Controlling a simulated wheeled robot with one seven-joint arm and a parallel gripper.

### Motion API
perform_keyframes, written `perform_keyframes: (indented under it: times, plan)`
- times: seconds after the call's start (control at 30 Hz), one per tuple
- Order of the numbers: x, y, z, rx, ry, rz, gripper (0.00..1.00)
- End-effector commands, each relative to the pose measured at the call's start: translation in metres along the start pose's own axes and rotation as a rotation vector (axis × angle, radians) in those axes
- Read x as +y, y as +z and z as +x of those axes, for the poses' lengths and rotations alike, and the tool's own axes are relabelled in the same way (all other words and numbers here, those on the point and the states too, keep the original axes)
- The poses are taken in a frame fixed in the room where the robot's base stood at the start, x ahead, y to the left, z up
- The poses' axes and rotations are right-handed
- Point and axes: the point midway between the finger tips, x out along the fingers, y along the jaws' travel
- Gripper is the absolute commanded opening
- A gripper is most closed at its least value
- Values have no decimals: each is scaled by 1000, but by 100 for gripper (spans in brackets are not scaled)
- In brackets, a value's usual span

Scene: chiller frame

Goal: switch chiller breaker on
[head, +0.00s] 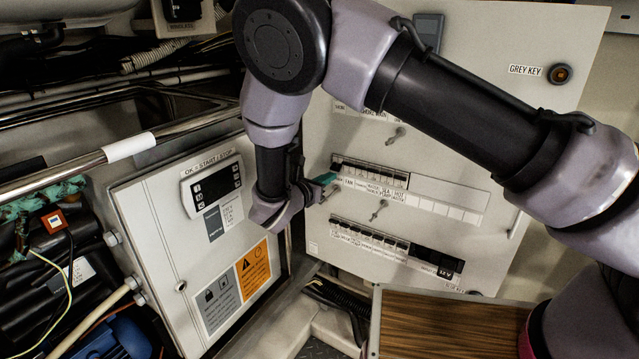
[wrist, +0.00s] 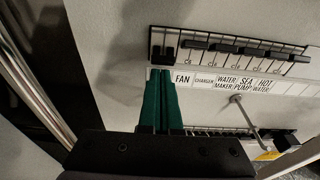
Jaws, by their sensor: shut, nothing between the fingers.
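My gripper (wrist: 160,75) is shut, with its two green fingers together and nothing between them. In the head view the gripper (head: 334,177) is at the left end of the upper breaker row (head: 385,175) on the white panel. In the wrist view the fingertips are just below the leftmost breaker (wrist: 163,53), whose black toggle sits lower than the others in the row. I cannot tell whether the tips touch the panel. The fingertips cover the label under that breaker, so its name is hidden. The label to its right reads FAN (wrist: 183,79).
A second breaker row (head: 370,240) lies below, and a metal latch (head: 379,209) sticks out between the rows. A grey control box (head: 205,250) stands to the left. A wooden surface (head: 440,325) is below the panel.

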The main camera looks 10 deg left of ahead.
Motion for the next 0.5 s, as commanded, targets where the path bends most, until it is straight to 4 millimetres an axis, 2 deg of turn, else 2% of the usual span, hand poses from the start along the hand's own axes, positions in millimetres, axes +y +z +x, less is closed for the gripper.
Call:
perform_keyframes:
  times: [0.2,0.5]
  plan:
    - [0,-1,16,1,0,-1,0]
    - [0,0,17,1,1,-1,0]
